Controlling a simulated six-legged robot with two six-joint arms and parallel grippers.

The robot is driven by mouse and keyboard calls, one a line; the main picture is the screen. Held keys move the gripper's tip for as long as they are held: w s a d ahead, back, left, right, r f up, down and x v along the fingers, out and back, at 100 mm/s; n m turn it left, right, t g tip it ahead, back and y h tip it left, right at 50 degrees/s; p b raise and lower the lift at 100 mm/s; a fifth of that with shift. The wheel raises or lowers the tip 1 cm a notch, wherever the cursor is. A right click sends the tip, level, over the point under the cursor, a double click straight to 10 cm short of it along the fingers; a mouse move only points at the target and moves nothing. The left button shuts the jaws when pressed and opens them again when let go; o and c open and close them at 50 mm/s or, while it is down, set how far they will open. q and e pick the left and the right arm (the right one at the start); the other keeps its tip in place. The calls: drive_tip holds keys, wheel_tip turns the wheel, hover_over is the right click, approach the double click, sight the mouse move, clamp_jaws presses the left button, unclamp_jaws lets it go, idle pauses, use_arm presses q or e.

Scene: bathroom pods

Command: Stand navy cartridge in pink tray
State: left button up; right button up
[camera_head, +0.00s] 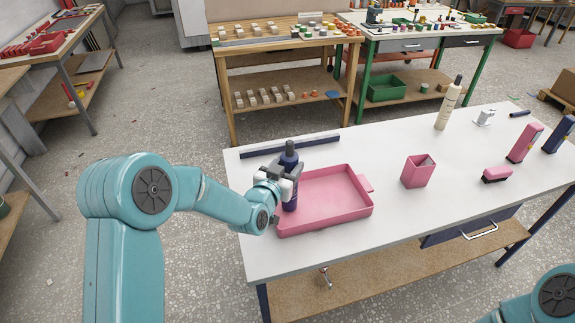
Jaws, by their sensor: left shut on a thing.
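The navy cartridge (290,153) is a dark bottle-like cylinder with a narrow top, and it stands upright. My left gripper (287,173) is shut on it around its middle. The pink tray (325,221) is shallow and rectangular and lies on the white bench. The cartridge's lower end is within the tray's left part; I cannot tell whether it touches the floor of the tray. The gripper hides part of the cartridge and the tray's left rim. My right gripper is out of view; only a piece of that arm shows at the lower right.
On the white bench (395,220), a pink square cup (416,172) stands right of the tray. A cream bottle (448,105), a pink brush-like block (496,175) and upright pink (524,143) and navy (558,135) items stand farther right. A dark bar (290,146) lies behind the tray.

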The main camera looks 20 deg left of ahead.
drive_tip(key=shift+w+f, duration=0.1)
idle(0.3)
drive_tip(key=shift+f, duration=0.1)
drive_tip(key=shift+b, duration=0.3)
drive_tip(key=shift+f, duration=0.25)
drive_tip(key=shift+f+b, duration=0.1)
drive_tip(key=shift+b, duration=0.25)
